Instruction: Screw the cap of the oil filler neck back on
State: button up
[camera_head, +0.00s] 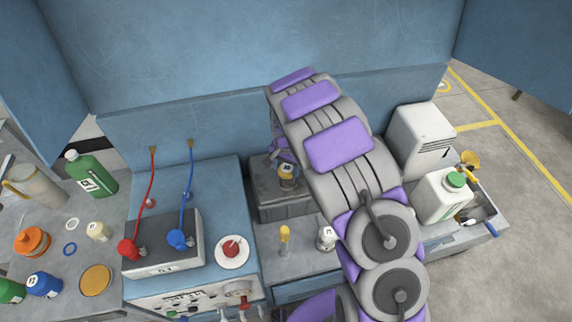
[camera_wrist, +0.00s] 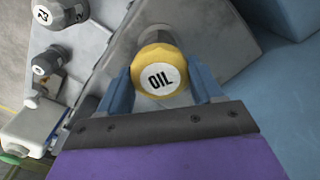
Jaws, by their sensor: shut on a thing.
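The yellow cap with a white OIL label (camera_wrist: 158,78) sits between the two blue fingers of my gripper (camera_wrist: 162,84) in the wrist view. The fingers are shut on its sides. A grey round neck (camera_wrist: 158,38) shows just behind the cap, in line with it. I cannot tell whether the cap is threaded on or only resting against it. My arm hides part of the gripper there.
In the wrist view two grey caps (camera_wrist: 60,12) (camera_wrist: 47,61) stand to the left. In the head view a control box (camera_head: 163,262) with red and blue hoses is left of the grey box. A white jug (camera_head: 442,196) stands at right. A blue wall rises behind.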

jog(key=shift+m, duration=0.3)
jog(key=m, duration=0.5)
jog(key=shift+p, duration=0.3)
jog(key=shift+m, duration=0.4)
jog(key=m, duration=0.4)
jog(key=shift+w+f+m, duration=0.1)
jog(key=shift+m, duration=0.8)
jog(key=m, duration=0.3)
jog(key=shift+m, duration=0.3)
